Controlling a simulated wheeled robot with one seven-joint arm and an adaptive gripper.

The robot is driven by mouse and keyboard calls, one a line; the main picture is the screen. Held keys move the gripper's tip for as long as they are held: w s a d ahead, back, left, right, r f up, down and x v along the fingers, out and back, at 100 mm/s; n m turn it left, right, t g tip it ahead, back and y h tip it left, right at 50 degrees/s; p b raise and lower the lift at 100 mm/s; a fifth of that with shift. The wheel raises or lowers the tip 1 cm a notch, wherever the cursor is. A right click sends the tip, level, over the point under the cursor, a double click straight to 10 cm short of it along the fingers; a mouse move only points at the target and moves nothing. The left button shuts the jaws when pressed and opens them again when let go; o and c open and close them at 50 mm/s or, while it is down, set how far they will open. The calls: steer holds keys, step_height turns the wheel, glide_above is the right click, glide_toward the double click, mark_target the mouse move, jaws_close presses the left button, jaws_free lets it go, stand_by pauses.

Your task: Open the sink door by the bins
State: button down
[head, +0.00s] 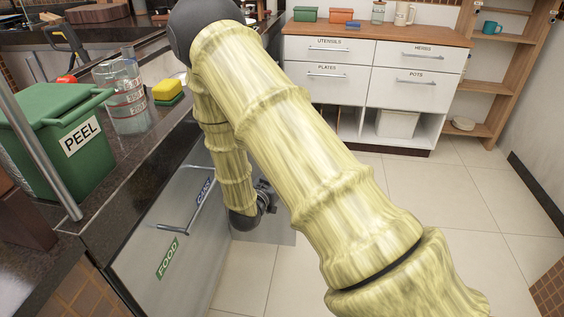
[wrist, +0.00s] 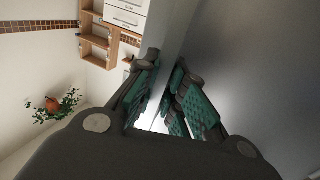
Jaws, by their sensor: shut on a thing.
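The sink door is a plain grey panel (head: 265,236) beyond the bin fronts in the head view, standing out from the cabinet line, so it is partly open. My gripper (head: 266,197) is by its upper part, mostly hidden behind my arm. In the wrist view the door (wrist: 255,65) fills the right side, its edge running down between the green-padded fingers (wrist: 168,103). The gripper is shut on the door's edge. The bin fronts labelled FOOD (head: 168,258) and CANS (head: 204,190) share a long bar handle (head: 185,218).
A green PEEL bin (head: 55,135), a clear measuring jug (head: 125,97) and a yellow sponge (head: 168,90) stand on the counter. White drawers (head: 415,75) are at the back. The tiled floor (head: 470,200) to the right is clear.

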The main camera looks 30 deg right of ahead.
steer(key=shift+s+a, duration=0.4)
steer(key=c, duration=1.5)
jaws_free()
steer(key=shift+a, duration=0.1)
steer(key=v, duration=0.7)
steer(key=shift+a, duration=0.2)
steer(key=shift+s+f, duration=0.1)
